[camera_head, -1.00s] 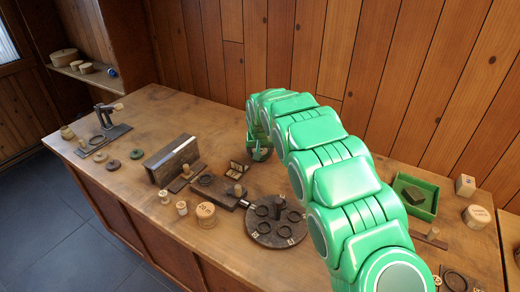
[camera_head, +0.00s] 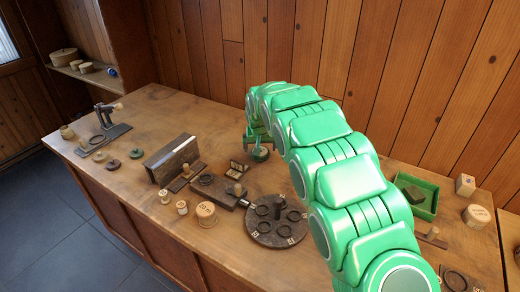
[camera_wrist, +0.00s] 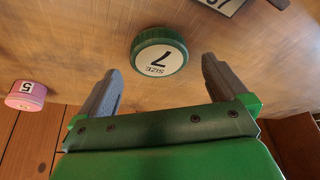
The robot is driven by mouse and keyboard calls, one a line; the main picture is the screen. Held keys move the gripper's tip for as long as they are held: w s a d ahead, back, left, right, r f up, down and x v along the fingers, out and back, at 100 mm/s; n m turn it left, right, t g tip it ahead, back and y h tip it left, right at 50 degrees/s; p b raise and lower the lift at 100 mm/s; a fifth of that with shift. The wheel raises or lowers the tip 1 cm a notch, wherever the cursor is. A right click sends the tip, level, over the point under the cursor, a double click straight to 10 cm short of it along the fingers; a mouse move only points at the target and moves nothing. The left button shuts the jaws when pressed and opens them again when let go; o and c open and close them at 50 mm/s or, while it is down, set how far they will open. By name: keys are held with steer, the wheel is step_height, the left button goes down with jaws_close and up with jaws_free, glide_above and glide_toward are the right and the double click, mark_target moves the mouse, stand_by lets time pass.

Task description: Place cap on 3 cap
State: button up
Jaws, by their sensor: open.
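My gripper (camera_wrist: 160,85) is open and empty, its two grey fingers spread apart in the wrist view. A round green cap (camera_wrist: 158,52) with a pale top marked "SIZE 7" sits on the bench just beyond the fingertips, roughly between them and touching neither. In the head view this cap (camera_head: 261,154) shows just below my gripper (camera_head: 257,138). A pink cap (camera_wrist: 26,95) marked "5" lies at the left of the wrist view. A dark round turntable (camera_head: 262,238) with several rings and pale labels stands nearer the front. I cannot make out a "3" on any cap.
A pale round container (camera_head: 206,214) and small spools (camera_head: 164,197) stand near the front edge. A dark upright block (camera_head: 168,160) is left of centre. A green tray (camera_head: 425,205) is at the right. The wooden wall (camera_head: 300,45) stands behind my arm.

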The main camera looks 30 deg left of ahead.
steer(key=v, duration=1)
steer(key=shift+d+r, duration=0.15)
steer(key=shift+d, duration=0.05)
